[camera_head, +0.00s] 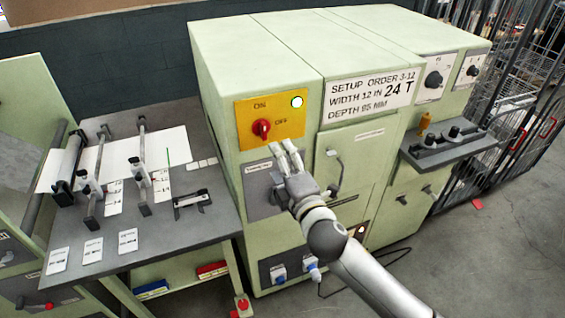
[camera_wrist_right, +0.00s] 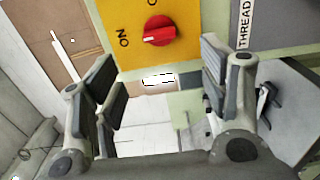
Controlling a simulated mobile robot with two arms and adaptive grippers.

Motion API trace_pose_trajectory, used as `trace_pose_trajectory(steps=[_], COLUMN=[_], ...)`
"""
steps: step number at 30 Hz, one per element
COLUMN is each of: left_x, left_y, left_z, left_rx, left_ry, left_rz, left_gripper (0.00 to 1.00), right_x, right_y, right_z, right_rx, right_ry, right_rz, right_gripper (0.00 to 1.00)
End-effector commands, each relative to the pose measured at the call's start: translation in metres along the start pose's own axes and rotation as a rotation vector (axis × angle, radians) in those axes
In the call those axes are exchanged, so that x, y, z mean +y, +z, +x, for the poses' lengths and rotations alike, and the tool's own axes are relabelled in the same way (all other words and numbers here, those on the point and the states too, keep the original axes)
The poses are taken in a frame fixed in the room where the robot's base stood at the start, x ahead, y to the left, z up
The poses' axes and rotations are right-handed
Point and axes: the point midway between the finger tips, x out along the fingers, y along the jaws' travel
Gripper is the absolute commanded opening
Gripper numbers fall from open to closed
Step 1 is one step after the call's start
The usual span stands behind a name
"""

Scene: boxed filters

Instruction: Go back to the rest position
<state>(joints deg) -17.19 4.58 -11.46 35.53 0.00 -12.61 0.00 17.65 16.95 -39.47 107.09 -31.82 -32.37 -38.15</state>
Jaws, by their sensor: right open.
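My right gripper (camera_head: 286,150) is in front of the green machine cabinet, just below the yellow switch panel (camera_head: 285,108). Its fingers are spread apart with nothing between them. In the right wrist view the open gripper (camera_wrist_right: 165,90) faces the panel, and the red rotary knob (camera_wrist_right: 159,31) shows beyond the fingertips. In the head view the red knob (camera_head: 261,128) sits between the ON and OFF labels, and the gripper appears apart from it. A white round lamp (camera_head: 297,102) is on the panel. My left gripper is not in view.
A grey worktable (camera_head: 165,232) with rollers, cards and a small black bracket (camera_head: 192,202) stands left of the cabinet (camera_head: 250,60). A dark shelf (camera_head: 448,146) juts out at the right. A metal cage (camera_head: 520,120) stands beyond it. The floor at the lower right is mostly clear.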

Motion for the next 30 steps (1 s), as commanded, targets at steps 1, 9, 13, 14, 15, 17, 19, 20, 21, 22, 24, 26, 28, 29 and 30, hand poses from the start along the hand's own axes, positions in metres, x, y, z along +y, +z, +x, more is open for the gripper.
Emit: trace_pose_trajectory(steps=[1, 9, 13, 14, 15, 17, 19, 20, 21, 22, 24, 26, 28, 29, 30], left_x=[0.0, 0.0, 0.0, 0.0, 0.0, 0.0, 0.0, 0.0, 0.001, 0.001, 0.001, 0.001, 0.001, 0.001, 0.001], left_y=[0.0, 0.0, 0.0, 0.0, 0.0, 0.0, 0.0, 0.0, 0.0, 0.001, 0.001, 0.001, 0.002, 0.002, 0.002], left_z=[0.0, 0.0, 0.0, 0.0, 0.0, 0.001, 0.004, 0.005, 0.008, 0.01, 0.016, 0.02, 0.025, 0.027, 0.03], left_rx=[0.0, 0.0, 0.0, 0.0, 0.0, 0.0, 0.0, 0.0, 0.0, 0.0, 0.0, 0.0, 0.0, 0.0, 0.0], left_ry=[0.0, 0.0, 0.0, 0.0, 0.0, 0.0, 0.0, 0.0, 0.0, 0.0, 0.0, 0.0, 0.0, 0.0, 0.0], left_rz=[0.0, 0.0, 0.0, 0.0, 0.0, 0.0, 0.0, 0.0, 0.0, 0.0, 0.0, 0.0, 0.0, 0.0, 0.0], left_gripper=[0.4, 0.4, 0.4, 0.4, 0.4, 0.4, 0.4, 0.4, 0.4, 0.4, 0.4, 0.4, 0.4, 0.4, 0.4], right_x=[0.0, 0.0, 0.0, 0.0, -0.001, -0.007, -0.026, -0.039, -0.06, -0.078, -0.128, -0.173, -0.225, -0.247, -0.276], right_y=[0.0, 0.0, 0.0, 0.0, 0.0, 0.002, 0.006, 0.009, 0.014, 0.018, 0.029, 0.039, 0.049, 0.052, 0.057], right_z=[-0.002, -0.002, -0.002, -0.002, -0.002, -0.001, 0.0, 0.0, 0.001, 0.0, -0.003, -0.01, -0.022, -0.029, -0.039], right_rx=[0.0, 0.0, 0.0, 0.0, -0.001, -0.003, -0.012, -0.019, -0.031, -0.041, -0.071, -0.104, -0.144, -0.163, -0.189], right_ry=[0.0, 0.0, 0.0, 0.0, -0.001, -0.011, -0.042, -0.061, -0.095, -0.125, -0.201, -0.271, -0.348, -0.381, -0.423], right_rz=[0.0, 0.0, 0.0, 0.0, 0.001, 0.009, 0.033, 0.048, 0.076, 0.102, 0.173, 0.242, 0.321, 0.357, 0.402], right_gripper=[0.68, 0.68, 0.68, 0.68, 0.68, 0.68, 0.68, 0.68, 0.68, 0.68, 0.68, 0.68, 0.68, 0.68, 0.68])
